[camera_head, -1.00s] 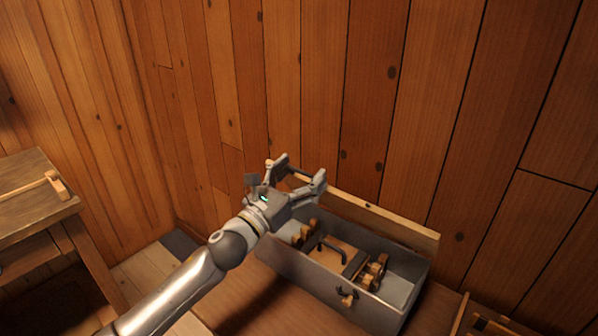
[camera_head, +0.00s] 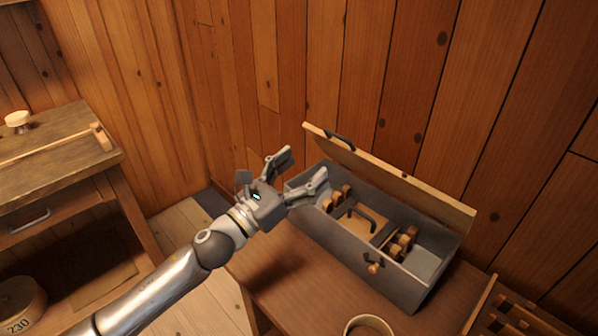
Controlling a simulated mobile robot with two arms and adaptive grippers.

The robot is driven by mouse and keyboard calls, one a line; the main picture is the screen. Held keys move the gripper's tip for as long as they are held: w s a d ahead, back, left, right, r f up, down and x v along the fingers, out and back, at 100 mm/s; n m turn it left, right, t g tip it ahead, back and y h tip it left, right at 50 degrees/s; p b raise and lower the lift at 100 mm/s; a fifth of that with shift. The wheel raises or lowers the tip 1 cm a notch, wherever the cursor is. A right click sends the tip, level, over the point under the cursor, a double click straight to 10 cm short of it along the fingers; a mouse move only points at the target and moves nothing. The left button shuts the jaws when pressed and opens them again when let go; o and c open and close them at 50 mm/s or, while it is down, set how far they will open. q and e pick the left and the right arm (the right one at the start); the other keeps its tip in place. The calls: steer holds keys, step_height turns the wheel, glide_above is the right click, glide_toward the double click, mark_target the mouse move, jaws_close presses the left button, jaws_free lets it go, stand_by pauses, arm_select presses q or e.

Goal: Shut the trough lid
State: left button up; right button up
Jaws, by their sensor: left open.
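The trough (camera_head: 350,254) is a grey box on a brown table. Its wooden lid (camera_head: 400,178) stands open along the far edge, tilted up, with a dark handle (camera_head: 340,140) near its left end. Wooden spools (camera_head: 403,243) and a wooden piece with a dark handle (camera_head: 358,217) lie inside the trough. A small wooden knob (camera_head: 375,267) is on the trough's front. My left gripper (camera_head: 303,167) is open and empty at the trough's left end, in front of the lid's left end. It hides part of the trough's left corner. My right gripper is not in view.
A wooden workbench (camera_head: 55,130) with a drawer stands at the left. A round container (camera_head: 368,326) is at the table's front, and a wooden rack (camera_head: 505,312) is at the lower right. A plank wall rises close behind the lid.

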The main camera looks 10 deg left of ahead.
arm_select(q)
steer(key=shift+s+a+f, duration=0.1)
steer(key=shift+s+a, duration=0.2)
steer(key=shift+s, duration=0.05)
